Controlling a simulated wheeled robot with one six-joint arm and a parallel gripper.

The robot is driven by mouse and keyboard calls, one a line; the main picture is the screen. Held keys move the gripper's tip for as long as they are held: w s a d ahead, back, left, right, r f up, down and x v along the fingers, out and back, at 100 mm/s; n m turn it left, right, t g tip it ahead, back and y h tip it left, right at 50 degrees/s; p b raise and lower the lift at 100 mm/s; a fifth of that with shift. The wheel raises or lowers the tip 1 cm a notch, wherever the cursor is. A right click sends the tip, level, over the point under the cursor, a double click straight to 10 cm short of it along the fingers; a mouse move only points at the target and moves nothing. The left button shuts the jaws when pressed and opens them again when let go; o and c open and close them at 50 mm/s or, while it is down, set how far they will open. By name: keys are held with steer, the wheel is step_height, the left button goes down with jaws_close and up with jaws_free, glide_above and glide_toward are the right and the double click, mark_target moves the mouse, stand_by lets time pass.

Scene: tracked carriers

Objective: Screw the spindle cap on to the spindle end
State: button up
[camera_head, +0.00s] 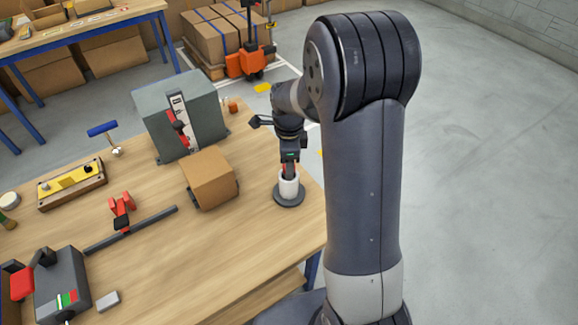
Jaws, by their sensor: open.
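My gripper (289,171) points down at the right side of the workbench, its fingertips at the top of a white cylinder (289,188). The jaws are open, with something red showing at them. The cylinder stands upright on a dark round base (289,200) near the table's right edge. I cannot tell whether it is the spindle cap or the spindle end, or whether the fingers touch it. No other part is clearly the cap or the spindle.
A cardboard box (209,178) stands left of the cylinder. Behind it is a grey machine (156,125) with a red lever. A dark rail (152,221) with a red clamp (121,204) and a yellow fixture (72,183) lie further left. The front right tabletop is clear.

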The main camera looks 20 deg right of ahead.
steer(key=n, duration=1.2)
steer(key=shift+n, duration=0.3)
steer(key=n, duration=0.3)
steer(key=shift+c, duration=0.4)
steer(key=c, duration=0.8)
steer(key=m, duration=0.7)
steer(key=shift+m, duration=1.3)
